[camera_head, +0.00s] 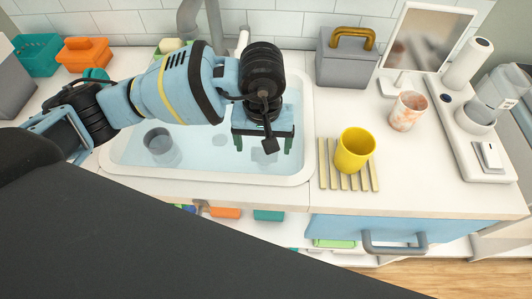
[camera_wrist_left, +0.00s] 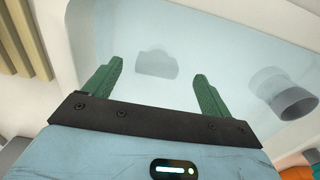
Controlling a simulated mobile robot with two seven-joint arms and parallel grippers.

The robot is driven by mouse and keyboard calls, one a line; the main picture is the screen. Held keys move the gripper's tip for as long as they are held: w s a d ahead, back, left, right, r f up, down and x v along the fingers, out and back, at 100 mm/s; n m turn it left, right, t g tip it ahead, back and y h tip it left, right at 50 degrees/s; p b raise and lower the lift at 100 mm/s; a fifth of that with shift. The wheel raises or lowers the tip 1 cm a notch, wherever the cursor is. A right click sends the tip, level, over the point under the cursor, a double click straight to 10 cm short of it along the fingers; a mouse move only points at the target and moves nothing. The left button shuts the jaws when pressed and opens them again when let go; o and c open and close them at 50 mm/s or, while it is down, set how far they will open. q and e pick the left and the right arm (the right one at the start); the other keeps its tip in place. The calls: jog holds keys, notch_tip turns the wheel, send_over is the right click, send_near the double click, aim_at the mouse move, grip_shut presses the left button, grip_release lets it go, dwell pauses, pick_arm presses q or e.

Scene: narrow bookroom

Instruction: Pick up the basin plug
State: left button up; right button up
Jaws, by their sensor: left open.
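My left gripper (camera_head: 263,146) is over the white basin (camera_head: 308,110), its two green fingers pointing down and spread apart with nothing between them. It also shows in the left wrist view (camera_wrist_left: 157,82). A grey, blurred shape under the water, likely the basin plug (camera_wrist_left: 157,64), lies just beyond the fingertips, between their lines. In the head view this grey shape (camera_head: 262,156) is just below the gripper, partly hidden by it. Whether the fingers touch the water is unclear. My right gripper is not in view.
A grey cup-like object (camera_head: 158,143) sits in the water at the basin's left; it also shows in the wrist view (camera_wrist_left: 283,94). A yellow cup (camera_head: 355,151) stands on a slatted rack (camera_head: 325,168) to the right. A grey box (camera_head: 344,64) stands behind.

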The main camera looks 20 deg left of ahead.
aim_at(265, 156)
pick_arm(q)
jog(key=shift+f, duration=0.85)
jog(key=shift+w+f, duration=0.2)
jog(key=shift+f, duration=0.65)
jog(key=shift+w+f, duration=0.2)
jog(key=shift+f, duration=0.7)
jog(key=shift+w+f, duration=0.2)
jog(key=shift+f, duration=0.65)
jog(key=c, duration=1)
notch_tip(265, 156, up, 10)
jog(key=shift+r, duration=0.1)
jog(key=shift+c, duration=0.2)
